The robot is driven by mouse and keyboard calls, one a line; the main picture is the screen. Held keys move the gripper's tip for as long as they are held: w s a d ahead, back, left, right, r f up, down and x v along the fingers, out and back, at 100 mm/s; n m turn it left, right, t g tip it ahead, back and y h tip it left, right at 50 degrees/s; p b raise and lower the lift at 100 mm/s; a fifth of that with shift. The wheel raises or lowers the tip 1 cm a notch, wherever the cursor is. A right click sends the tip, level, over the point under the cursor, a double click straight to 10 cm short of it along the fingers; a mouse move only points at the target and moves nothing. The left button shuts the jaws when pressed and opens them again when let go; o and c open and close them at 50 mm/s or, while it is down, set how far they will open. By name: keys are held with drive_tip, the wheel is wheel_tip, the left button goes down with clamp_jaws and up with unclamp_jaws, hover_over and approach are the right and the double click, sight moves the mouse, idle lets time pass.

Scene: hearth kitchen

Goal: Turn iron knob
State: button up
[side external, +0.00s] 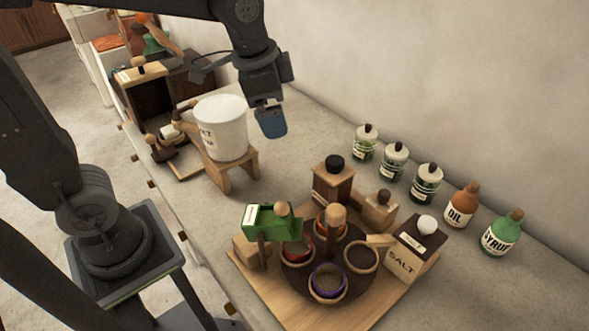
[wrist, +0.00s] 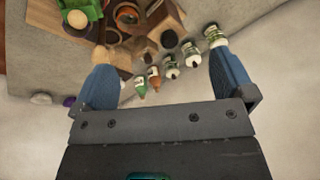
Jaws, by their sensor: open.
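Which knob is the iron one I cannot tell for certain. My gripper (side external: 270,122) hangs above the counter, right of a white bucket and well clear of both knobs. In the wrist view, its two blue fingers (wrist: 163,72) stand wide apart with nothing held between them.
The white bucket (side external: 221,126) stands on a wooden stand. The wooden board (side external: 260,287) carries bowls, a green box (side external: 268,221) and a salt box (side external: 404,262). Several bottles and jars (side external: 427,182) line the wall side. Counter between bucket and jars is clear.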

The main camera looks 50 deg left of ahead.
drive_tip(key=s+a+n+t, duration=0.2)
drive_tip(key=s+n, duration=0.4)
drive_tip(key=s, duration=0.4)
drive_tip(key=shift+s, duration=0.4)
drive_tip(key=shift+s+a+f+n+t, duration=0.15)
drive_tip(key=shift+s+n+t, duration=0.15)
drive_tip(key=shift+c, duration=1.1)
drive_tip(key=w+r+n, duration=0.1)
drive_tip(key=w+n+g, duration=0.1)
drive_tip(key=w, duration=0.1)
drive_tip(key=w+d+r+n, duration=0.1)
drive_tip(key=w+n, duration=0.1)
drive_tip(key=shift+w+r, duration=0.25)
drive_tip(key=shift+r, duration=0.1)
drive_tip(key=c, duration=0.4)
drive_tip(key=shift+o, duration=0.2)
drive_tip(key=n+g, duration=0.5)
drive_tip(key=n, duration=0.7)
hover_over(335, 160)
wheel_tip(335, 160, down, 4)
wheel_tip(335, 160, down, 14)
drive_tip(key=shift+r, duration=0.25)
drive_tip(key=c, duration=0.9)
